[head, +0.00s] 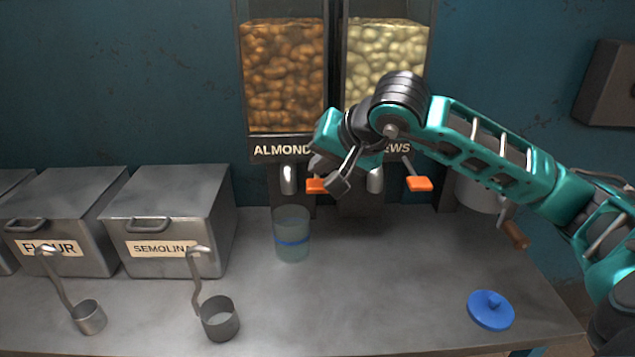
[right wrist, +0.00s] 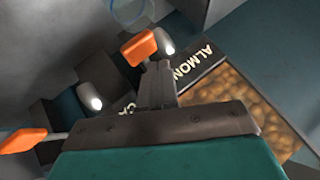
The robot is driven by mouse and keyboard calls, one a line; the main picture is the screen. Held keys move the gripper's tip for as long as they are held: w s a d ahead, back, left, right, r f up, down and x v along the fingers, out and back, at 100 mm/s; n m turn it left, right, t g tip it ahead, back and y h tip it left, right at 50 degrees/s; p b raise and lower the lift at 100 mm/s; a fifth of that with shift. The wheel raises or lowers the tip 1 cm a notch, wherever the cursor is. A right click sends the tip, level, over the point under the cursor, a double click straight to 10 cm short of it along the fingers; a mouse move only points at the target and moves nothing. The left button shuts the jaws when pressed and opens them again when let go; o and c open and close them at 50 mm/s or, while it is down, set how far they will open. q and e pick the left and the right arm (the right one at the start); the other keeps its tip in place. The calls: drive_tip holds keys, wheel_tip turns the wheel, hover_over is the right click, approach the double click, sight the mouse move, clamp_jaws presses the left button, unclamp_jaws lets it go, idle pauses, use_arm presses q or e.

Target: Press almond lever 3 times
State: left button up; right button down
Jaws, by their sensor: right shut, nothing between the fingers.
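The almond dispenser (head: 284,80) is on the back wall, filled with brown nuts, with a metal spout (head: 288,180) below its label. Its orange lever (head: 316,186) is just right of the spout. My right gripper (head: 338,184) is shut and empty, right beside this lever; whether it touches cannot be told. In the right wrist view the orange almond lever (right wrist: 138,48) is at the fingertips. A clear glass with a blue band (head: 291,236) stands on the counter near the almond spout. My left gripper is not in view.
The cashew dispenser (head: 386,70) with its own orange lever (head: 419,184) is to the right. Metal flour (head: 62,215) and semolina (head: 168,215) boxes stand left, with scoops in front. A blue lid (head: 491,309) lies front right. The middle counter is clear.

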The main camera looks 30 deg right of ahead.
idle(1.1)
drive_tip(key=shift+f+b, duration=0.45)
drive_tip(key=shift+b, duration=0.15)
